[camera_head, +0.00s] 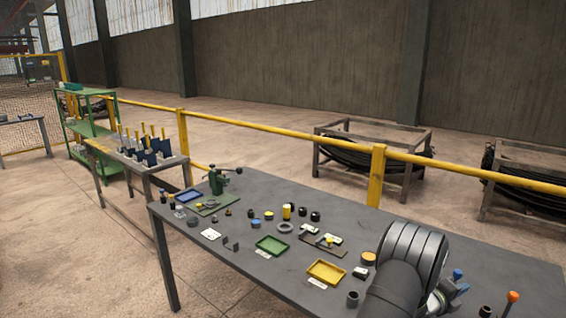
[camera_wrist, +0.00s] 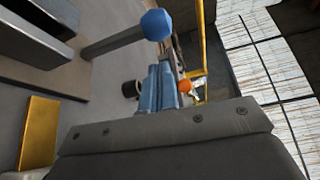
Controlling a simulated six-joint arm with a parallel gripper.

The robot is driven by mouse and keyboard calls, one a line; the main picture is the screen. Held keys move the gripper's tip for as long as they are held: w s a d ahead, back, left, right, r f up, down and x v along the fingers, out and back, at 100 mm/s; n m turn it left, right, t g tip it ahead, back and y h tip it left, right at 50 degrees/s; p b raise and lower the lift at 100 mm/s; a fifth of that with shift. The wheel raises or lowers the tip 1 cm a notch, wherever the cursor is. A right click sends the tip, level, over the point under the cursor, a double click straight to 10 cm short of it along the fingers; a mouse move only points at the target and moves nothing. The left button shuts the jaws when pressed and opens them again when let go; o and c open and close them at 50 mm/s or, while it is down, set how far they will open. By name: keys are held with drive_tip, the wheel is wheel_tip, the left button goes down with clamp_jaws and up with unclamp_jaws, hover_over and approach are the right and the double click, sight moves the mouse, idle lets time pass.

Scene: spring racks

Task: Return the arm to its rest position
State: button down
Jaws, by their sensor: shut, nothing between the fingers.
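My arm reaches in from the lower right of the head view, over the near right part of the grey table (camera_head: 330,205). My gripper (camera_head: 447,292) is at the end of the arm, partly hidden by the wrist. In the wrist view, its bluish-grey fingers (camera_wrist: 164,86) are together with nothing between them. A blue knob (camera_wrist: 157,24) on a grey rod shows just past the fingers. An orange knob (camera_wrist: 185,86) shows beyond them. In the head view, an orange-topped post (camera_head: 512,297) stands right of my gripper.
A yellow tray (camera_head: 311,272), a green tray (camera_head: 259,246) and a blue tray (camera_head: 178,196) lie on the table among several small parts. A green vise-like device (camera_head: 216,182) stands at the far left. A yellow rail (camera_head: 480,172) runs behind the table.

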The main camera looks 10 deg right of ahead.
drive_tip(key=d+m, duration=0.1)
drive_tip(key=d, duration=0.1)
drive_tip(key=s+d+f+m+y, duration=0.1)
drive_tip(key=d, duration=0.1)
drive_tip(key=s+d+m+y, duration=0.1)
drive_tip(key=shift+s+d+f, duration=0.15)
drive_tip(key=shift+d+f, duration=0.1)
drive_tip(key=shift+d, duration=0.15)
drive_tip(key=shift+s+d+f+m+y, duration=0.3)
drive_tip(key=shift+f+m+y, duration=0.15)
drive_tip(key=shift+f+m, duration=0.2)
drive_tip(key=shift+s+d+f+m+y, duration=0.15)
drive_tip(key=shift+s+f+m+y, duration=0.1)
drive_tip(key=shift+f+m+y, duration=0.3)
drive_tip(key=v, duration=1)
drive_tip(key=shift+f, duration=0.15)
